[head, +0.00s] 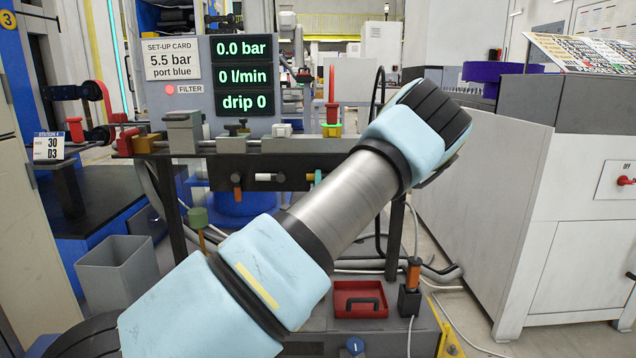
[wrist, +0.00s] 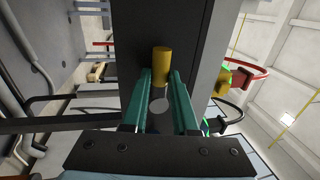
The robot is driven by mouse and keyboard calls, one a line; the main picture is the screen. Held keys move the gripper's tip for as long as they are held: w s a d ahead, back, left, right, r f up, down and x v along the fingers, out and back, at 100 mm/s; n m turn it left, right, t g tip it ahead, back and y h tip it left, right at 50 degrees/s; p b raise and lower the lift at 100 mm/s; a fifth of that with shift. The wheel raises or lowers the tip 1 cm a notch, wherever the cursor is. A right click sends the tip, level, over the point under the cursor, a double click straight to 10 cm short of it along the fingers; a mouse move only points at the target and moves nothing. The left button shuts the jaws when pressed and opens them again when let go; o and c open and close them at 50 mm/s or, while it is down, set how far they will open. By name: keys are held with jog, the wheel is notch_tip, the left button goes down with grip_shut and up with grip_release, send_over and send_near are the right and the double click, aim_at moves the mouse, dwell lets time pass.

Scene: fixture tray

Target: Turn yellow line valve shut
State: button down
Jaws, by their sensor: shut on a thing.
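A yellow valve handle (wrist: 161,58), a short round bar, shows at the fingertips in the wrist view, in front of a dark beam. My gripper (wrist: 161,78) has its green fingers on either side of the handle and is shut on it. In the head view only a small bit of a teal finger shows beside my forearm, under the rail. The rest of my gripper and most of the yellow handle are hidden there. A display panel (head: 241,75) reads 0.0 bar, 0 l/min and drip 0.
An orange handle (head: 237,192) hangs down and a white handle (head: 268,177) lies level under the same rail (head: 230,160). A red upright lever (head: 331,88) stands above it. A grey bin (head: 118,275) and a red tray (head: 360,299) sit lower down.

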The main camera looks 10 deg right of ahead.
jog(key=c, duration=0.7)
grip_release()
jog(key=v, duration=1.1)
jog(key=shift+w, duration=0.1)
